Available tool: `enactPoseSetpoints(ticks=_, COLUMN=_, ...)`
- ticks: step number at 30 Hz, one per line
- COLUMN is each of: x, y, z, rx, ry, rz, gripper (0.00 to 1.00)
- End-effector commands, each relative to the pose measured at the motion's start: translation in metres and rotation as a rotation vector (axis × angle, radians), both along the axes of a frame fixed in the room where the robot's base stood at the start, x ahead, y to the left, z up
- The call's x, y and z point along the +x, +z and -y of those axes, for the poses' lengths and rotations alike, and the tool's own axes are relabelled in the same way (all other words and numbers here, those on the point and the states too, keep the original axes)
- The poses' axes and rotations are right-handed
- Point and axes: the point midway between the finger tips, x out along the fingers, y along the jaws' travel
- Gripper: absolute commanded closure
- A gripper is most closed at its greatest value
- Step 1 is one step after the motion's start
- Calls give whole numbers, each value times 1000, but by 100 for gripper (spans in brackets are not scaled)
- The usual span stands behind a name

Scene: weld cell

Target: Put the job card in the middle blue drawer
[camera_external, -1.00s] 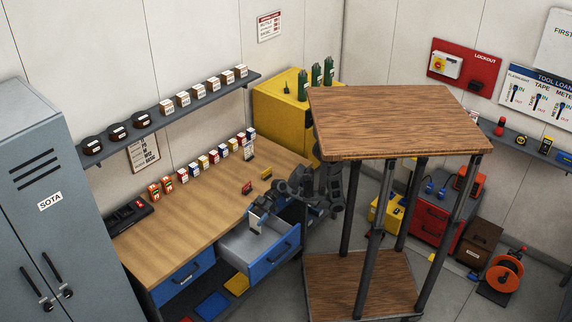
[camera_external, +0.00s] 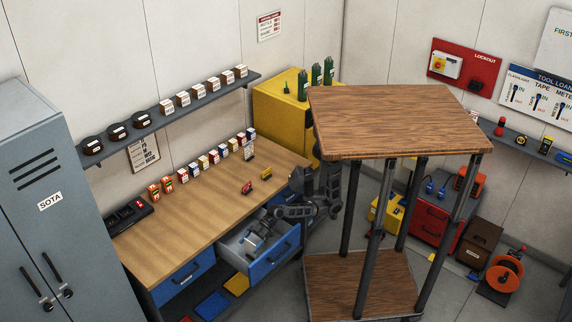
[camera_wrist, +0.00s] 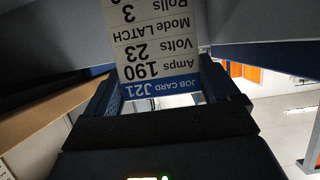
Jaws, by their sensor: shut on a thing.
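The job card (camera_wrist: 155,55) is white with a blue strip marked JOB CARD J21. In the wrist view it sits between the dark fingers of my gripper (camera_wrist: 160,100), which is shut on it. In the external view my gripper (camera_external: 257,243) is low inside the open middle blue drawer (camera_external: 270,262). The drawer is pulled out from under the wooden bench, with a grey inside and a blue front. The card cannot be made out in the external view, and whether it touches the drawer floor cannot be told.
The wooden bench (camera_external: 190,215) carries a red item (camera_external: 247,187), a yellow item (camera_external: 266,173) and a row of small boxes. A shut blue drawer (camera_external: 182,283) is to the left. A wood-topped cart (camera_external: 395,120) stands close to the right of my arm.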

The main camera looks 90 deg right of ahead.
Motion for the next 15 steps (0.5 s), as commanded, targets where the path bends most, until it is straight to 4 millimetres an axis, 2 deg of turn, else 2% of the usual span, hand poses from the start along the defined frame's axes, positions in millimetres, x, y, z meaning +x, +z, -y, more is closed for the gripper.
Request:
enactPoseSetpoints(ticks=6, x=-1, y=-31, z=0, rx=-2, ry=1, rz=-4, gripper=60)
enactPoseSetpoints(ticks=15, x=0, y=-37, z=1, rx=-1, ry=-1, rz=0, gripper=60)
